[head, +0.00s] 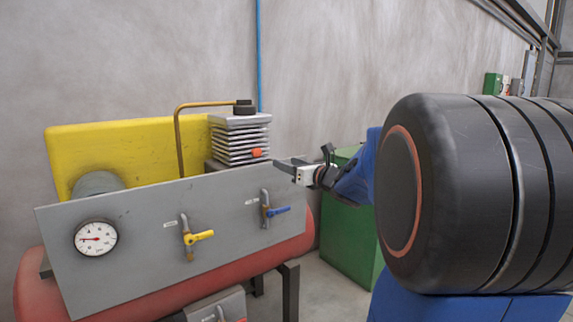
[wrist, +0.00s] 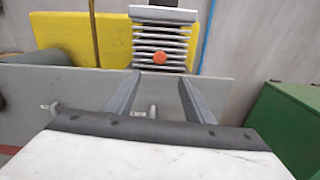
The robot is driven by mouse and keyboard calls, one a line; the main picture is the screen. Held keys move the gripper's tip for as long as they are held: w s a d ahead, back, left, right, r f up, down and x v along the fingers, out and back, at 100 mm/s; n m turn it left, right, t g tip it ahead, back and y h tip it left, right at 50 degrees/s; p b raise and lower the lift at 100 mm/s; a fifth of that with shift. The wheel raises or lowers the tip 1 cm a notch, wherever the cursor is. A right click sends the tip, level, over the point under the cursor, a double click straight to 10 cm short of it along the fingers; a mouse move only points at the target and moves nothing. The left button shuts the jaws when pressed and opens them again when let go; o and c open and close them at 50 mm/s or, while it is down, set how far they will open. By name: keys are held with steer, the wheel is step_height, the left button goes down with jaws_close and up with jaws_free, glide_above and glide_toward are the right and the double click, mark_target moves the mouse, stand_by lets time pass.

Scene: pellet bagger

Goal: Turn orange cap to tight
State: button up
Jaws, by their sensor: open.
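The orange cap (head: 256,152) sits on the front of the grey finned block (head: 240,137) behind the top edge of the grey panel. In the wrist view the orange cap (wrist: 159,58) shows above and between my fingers, in front of the fins. My gripper (head: 280,167) is at the right end of the panel, to the right of the cap and a little lower in the head view. In the wrist view my gripper (wrist: 153,78) is open with nothing between its fingers, apart from the cap. No tightness mark on the cap can be made out.
The grey panel (head: 140,222) carries a gauge (head: 96,238), a yellow-handled valve (head: 200,237) and a blue-handled valve (head: 279,210). A bent brown pipe (head: 178,140) rises left of the finned block. A green cabinet (head: 345,225) stands right of the panel.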

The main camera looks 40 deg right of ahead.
glide_toward(256, 152)
steer(key=shift+n, duration=0.4)
steer(key=w, duration=1.4)
steer(key=shift+w+d+f, duration=0.15)
steer(key=shift+w+f, duration=0.15)
steer(key=shift+f, duration=0.1)
steer(key=c, duration=1)
